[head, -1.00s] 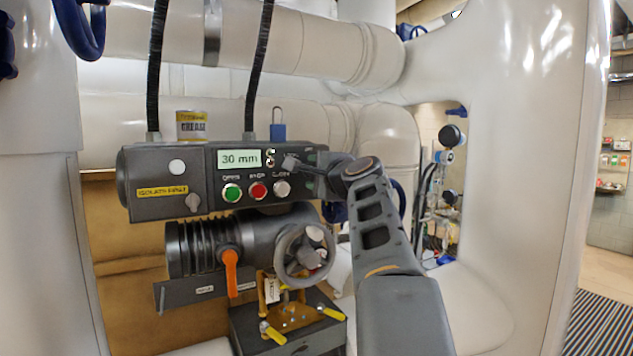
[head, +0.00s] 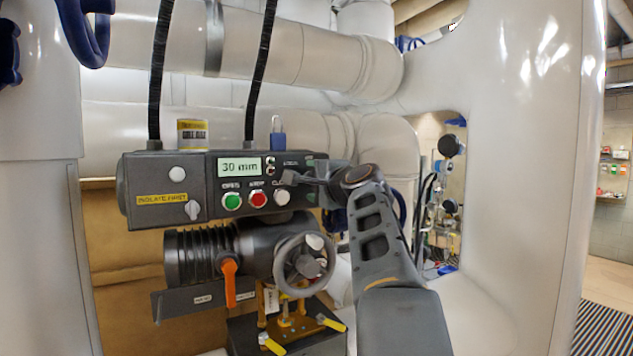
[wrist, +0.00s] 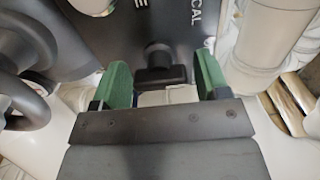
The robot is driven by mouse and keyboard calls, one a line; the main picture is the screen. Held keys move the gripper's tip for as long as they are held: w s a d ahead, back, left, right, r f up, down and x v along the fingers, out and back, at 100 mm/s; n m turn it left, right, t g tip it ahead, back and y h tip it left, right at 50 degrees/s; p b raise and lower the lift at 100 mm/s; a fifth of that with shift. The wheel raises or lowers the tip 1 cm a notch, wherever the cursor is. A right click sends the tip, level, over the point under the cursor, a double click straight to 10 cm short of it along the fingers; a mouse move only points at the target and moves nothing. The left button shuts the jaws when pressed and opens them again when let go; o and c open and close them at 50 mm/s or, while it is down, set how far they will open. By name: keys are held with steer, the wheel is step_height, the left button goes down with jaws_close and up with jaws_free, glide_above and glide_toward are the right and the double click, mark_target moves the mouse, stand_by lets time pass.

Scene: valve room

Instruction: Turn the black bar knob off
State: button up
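The black bar knob (wrist: 160,68) shows in the wrist view on a dark panel, with its bar lying crosswise in that picture. Parts of white lettering, "E" and "CAL", show on the panel beyond it. My gripper (wrist: 162,74) is open, with one green fingertip on each side of the knob. A gap shows between the bar and each fingertip, and nothing is held. In the head view my gripper (head: 297,178) is at the right part of the grey control box (head: 155,187). I cannot make out the bar knob there; my arm covers that area.
The box carries a "30 mm" display (head: 239,168), green (head: 232,201), red (head: 257,199) and white (head: 281,197) buttons, and a blue padlock (head: 277,139) on top. A handwheel (head: 303,265) and orange lever (head: 229,280) sit below. A white column (head: 535,160) stands to the right.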

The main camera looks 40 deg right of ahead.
steer(key=shift+o, duration=0.6)
steer(key=shift+s, duration=0.3)
steer(key=s+a+b, duration=0.2)
steer(key=s+b, duration=0.2)
steer(key=s, duration=0.9)
